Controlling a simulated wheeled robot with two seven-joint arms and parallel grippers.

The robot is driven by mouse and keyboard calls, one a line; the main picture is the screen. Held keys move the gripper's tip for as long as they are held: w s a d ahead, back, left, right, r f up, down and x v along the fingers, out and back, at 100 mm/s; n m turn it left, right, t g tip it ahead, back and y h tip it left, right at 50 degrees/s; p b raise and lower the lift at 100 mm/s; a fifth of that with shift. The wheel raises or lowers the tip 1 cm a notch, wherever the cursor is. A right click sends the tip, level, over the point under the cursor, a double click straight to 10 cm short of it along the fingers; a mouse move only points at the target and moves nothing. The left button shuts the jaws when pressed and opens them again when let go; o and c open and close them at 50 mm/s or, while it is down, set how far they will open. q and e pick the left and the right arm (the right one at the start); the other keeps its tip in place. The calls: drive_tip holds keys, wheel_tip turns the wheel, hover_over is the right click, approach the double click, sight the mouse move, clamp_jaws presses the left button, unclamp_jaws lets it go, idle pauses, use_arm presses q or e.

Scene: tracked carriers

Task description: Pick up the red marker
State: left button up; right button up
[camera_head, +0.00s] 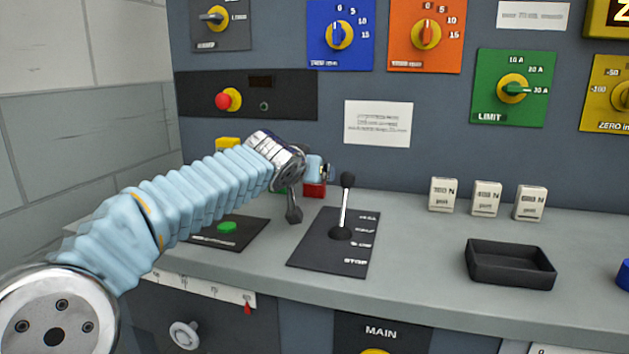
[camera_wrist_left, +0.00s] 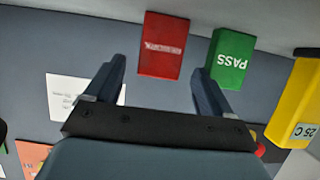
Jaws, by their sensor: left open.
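The red marker (camera_head: 315,190) is a small red block on the grey ledge at the foot of the panel, partly hidden by my left gripper in the head view. In the left wrist view the red marker (camera_wrist_left: 163,46) shows a printed label, unreadable here, and appears between the two fingertips. My left gripper (camera_wrist_left: 158,72) is open and empty, with the red marker beyond it. In the head view my left gripper (camera_head: 309,178) is close to the marker; whether they touch cannot be told. My right gripper is not in view.
A green PASS block (camera_wrist_left: 230,56) stands beside the red marker, near one finger. A yellow block (camera_wrist_left: 298,100) is further aside. A black-knobbed lever (camera_head: 345,205) rises close to the gripper. Several white weights (camera_head: 443,195) and a black tray (camera_head: 511,264) lie to the right.

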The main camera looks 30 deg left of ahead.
use_arm(q)
drive_tip(key=x, duration=0.1)
drive_tip(key=p+x, duration=0.1)
drive_tip(key=x, duration=0.3)
drive_tip(key=shift+w+a+r, duration=0.1)
drive_tip(key=shift+w+r, duration=0.15)
drive_tip(key=shift+w, duration=0.05)
drive_tip(key=shift+c, duration=0.3)
drive_tip(key=c, duration=1)
